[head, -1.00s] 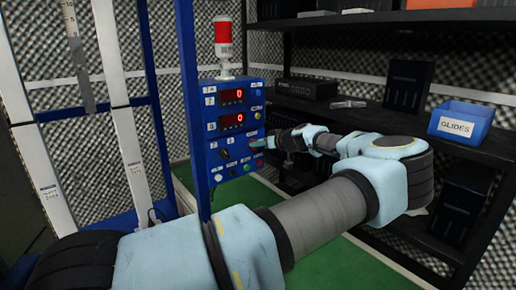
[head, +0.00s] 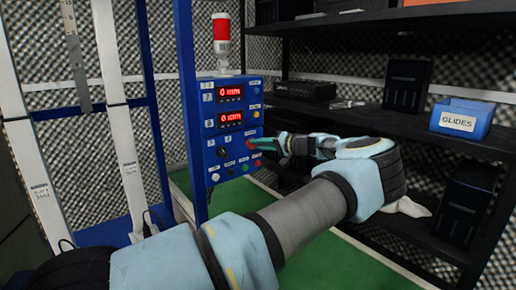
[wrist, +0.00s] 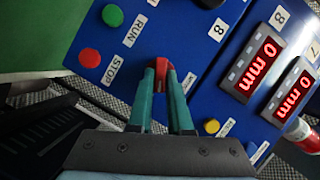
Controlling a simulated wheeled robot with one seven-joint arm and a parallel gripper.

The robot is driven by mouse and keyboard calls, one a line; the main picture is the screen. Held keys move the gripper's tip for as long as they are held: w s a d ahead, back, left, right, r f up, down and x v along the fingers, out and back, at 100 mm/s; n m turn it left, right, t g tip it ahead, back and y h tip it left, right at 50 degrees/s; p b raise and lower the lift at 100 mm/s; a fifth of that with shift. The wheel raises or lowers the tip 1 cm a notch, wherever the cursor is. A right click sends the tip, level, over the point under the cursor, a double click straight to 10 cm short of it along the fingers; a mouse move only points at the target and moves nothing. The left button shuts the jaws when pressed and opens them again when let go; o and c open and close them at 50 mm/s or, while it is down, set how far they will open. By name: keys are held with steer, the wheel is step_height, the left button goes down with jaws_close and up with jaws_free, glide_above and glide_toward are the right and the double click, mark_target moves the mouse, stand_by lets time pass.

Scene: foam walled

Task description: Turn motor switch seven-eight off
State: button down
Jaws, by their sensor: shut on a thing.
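The blue control panel (head: 211,140) stands mid-picture in the head view, with a black rotary knob (head: 222,152) and several buttons on its face. In the wrist view, a red switch knob (wrist: 161,67) sits between the green fingertips of my gripper (wrist: 161,75). The fingers are shut on it, one on each side. In the head view my gripper (head: 257,143) reaches the panel's right side from the right. I cannot read the knob's own label, and the fingers partly cover the knob. The two red displays, (head: 231,92) and (head: 231,118), read 0 mm.
A green RUN button (wrist: 112,15) and a red STOP button (wrist: 89,58) lie close to the fingers, with a yellow button (wrist: 212,126) on the other side. A red-and-white beacon (head: 221,40) tops the panel. Dark shelves with a blue GLIDES bin (head: 462,118) stand right.

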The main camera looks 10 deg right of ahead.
steer(key=m, duration=0.1)
steer(key=m+y+b, duration=0.1)
steer(key=m, duration=0.2)
steer(key=shift+d+f+m+t+y, duration=0.1)
steer(key=shift+f+m+t+y, duration=0.2)
steer(key=shift+t+y, duration=0.1)
stand_by(0.5)
steer(key=c, duration=0.8)
jaws_free()
steer(key=shift+c, duration=0.2)
steer(key=b+v, duration=0.2)
steer(key=v, duration=0.8)
steer(key=shift+s+d, duration=0.25)
steer(key=shift+d, duration=0.05)
